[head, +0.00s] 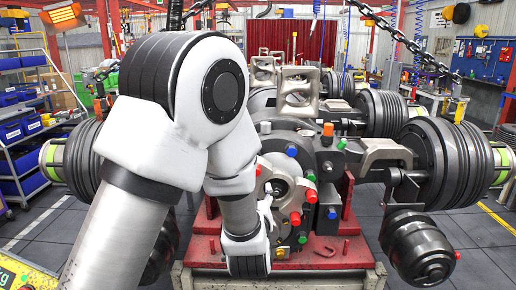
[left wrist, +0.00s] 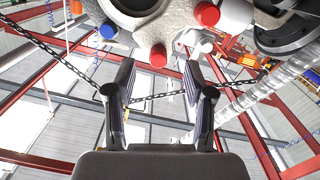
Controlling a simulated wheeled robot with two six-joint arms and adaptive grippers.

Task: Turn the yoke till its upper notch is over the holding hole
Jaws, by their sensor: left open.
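The yoke (head: 289,199), a pale cast piece with red caps, sits on the front of the dark axle housing (head: 325,160), partly hidden behind my left arm. In the left wrist view its pale underside (left wrist: 165,28) fills the top, with red and blue caps. My left gripper (left wrist: 158,65) is open, its two fingers apart and pointing up at the casting. A red cap (left wrist: 158,55) shows between the fingertips; I cannot tell whether anything touches. I cannot make out the upper notch or the holding hole. My right gripper is not in view.
The axle rests on a red stand (head: 300,262). A brake drum (head: 435,160) and a hanging dark canister (head: 418,248) are on the right. Chains (head: 400,38) hang above. Shelves with blue bins (head: 18,130) stand at left. Floor at lower right is clear.

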